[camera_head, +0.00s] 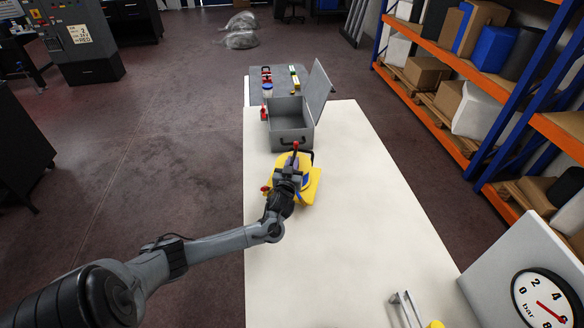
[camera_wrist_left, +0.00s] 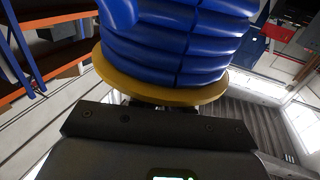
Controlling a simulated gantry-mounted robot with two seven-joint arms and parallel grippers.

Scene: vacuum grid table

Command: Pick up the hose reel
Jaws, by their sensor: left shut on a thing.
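The hose reel is a yellow body (camera_head: 309,187) wound with blue hose, on the white table in the head view. My left gripper (camera_head: 291,172) is over it and shut on it, hiding much of its middle. In the left wrist view the blue coils (camera_wrist_left: 175,40) and the yellow flange (camera_wrist_left: 160,92) fill the top centre, close in front of the gripper body. The fingertips are hidden there. I cannot tell whether the reel touches the table. My right gripper is not in view.
An open grey metal case (camera_head: 291,120) stands just behind the reel, its lid raised at right. Small tools lie on a grey mat (camera_head: 283,82) beyond it. A panel with a pressure gauge (camera_head: 545,298) and a metal bracket (camera_head: 405,308) are at front right. The table's middle (camera_head: 350,220) is clear.

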